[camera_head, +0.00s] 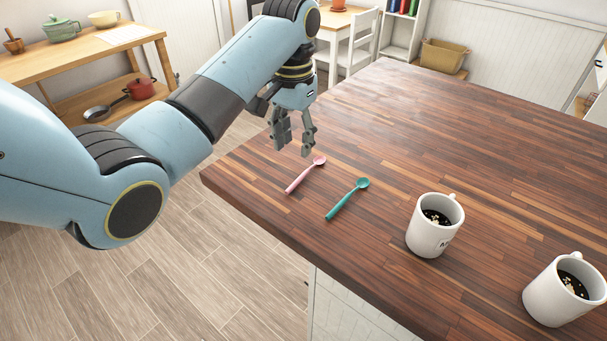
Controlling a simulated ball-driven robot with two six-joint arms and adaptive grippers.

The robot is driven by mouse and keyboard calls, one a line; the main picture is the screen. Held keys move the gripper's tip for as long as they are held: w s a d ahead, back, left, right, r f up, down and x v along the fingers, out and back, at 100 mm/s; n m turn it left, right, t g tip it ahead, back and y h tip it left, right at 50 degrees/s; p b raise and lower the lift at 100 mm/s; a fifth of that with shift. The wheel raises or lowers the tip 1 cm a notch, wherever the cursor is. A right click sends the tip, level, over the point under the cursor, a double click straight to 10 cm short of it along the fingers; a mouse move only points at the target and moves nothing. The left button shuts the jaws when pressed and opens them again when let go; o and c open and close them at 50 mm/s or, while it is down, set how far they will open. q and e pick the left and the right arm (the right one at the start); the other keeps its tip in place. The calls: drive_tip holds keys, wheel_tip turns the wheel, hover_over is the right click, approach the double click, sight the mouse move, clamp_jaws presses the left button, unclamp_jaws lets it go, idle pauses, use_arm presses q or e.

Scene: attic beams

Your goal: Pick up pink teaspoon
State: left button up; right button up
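The pink teaspoon (304,175) lies on the dark wooden tabletop (430,130) near its left corner, with its bowl pointing away to the upper right. My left gripper (292,146) points down above the table, just behind and to the left of the spoon's bowl in the picture. Its fingers are apart with nothing between them. It looks apart from the spoon, though its exact height is hard to tell. My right gripper is not in view.
A teal spoon (347,199) lies close to the right of the pink one. Two white mugs with dark contents, a nearer one (558,295) and another (433,226), stand to the right. The table's far side is clear. A wooden shelf (90,62) stands at the back left.

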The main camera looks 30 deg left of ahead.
sight(297, 180)
use_arm(q)
drive_tip(key=f, duration=0.9)
drive_tip(key=shift+d+f+p, duration=0.1)
drive_tip(key=shift+d+p, duration=0.1)
drive_tip(key=shift+p, duration=0.15)
clamp_jaws()
